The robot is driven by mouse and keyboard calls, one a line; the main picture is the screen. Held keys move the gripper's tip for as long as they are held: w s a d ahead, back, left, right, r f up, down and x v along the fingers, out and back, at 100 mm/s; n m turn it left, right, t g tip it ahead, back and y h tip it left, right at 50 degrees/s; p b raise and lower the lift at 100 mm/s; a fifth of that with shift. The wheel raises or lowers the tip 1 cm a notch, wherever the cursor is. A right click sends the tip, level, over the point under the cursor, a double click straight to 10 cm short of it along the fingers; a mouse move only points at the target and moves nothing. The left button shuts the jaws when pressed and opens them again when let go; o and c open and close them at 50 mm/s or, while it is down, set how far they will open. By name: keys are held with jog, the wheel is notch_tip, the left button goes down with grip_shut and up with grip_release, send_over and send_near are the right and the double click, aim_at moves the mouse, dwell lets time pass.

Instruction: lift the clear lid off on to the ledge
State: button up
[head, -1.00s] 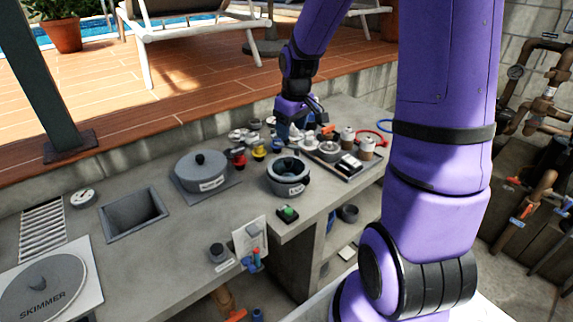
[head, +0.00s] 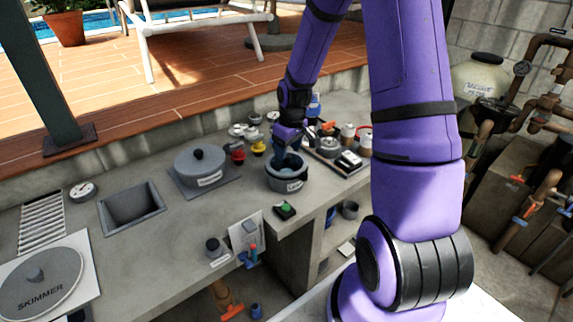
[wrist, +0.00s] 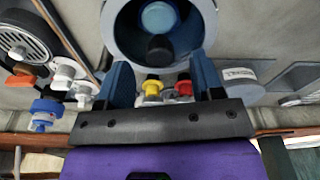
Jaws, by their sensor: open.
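A grey round pot (head: 287,184) with a white label stands on the concrete counter. Its round mouth also shows at the top of the wrist view (wrist: 119,22). Inside the rim I see a pale blue disc (wrist: 160,17) and a dark round piece; the clear lid's outline is hard to make out. My gripper (head: 280,160) points down at the pot's far left side. In the wrist view its blue fingers (wrist: 160,64) are spread apart with nothing clearly held between them, near the pot's rim. I cannot tell whether they touch it.
A lidded grey pot (head: 200,168) stands left of the open one, with red (head: 238,155) and yellow (head: 258,148) knobs between. A tray (head: 345,169) of parts lies right. A green-button box (head: 285,210) is in front. The raised wooden deck (head: 200,75) lies behind.

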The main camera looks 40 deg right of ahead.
jog(key=shift+w+f, duration=0.15)
jog(key=shift+f, duration=0.7)
jog(key=shift+w+f, duration=0.15)
jog(key=shift+f, duration=0.7)
jog(key=c, duration=1.1)
jog(key=shift+o, duration=0.2)
jog(key=shift+a+r, duration=0.1)
jog(key=shift+r, duration=0.05)
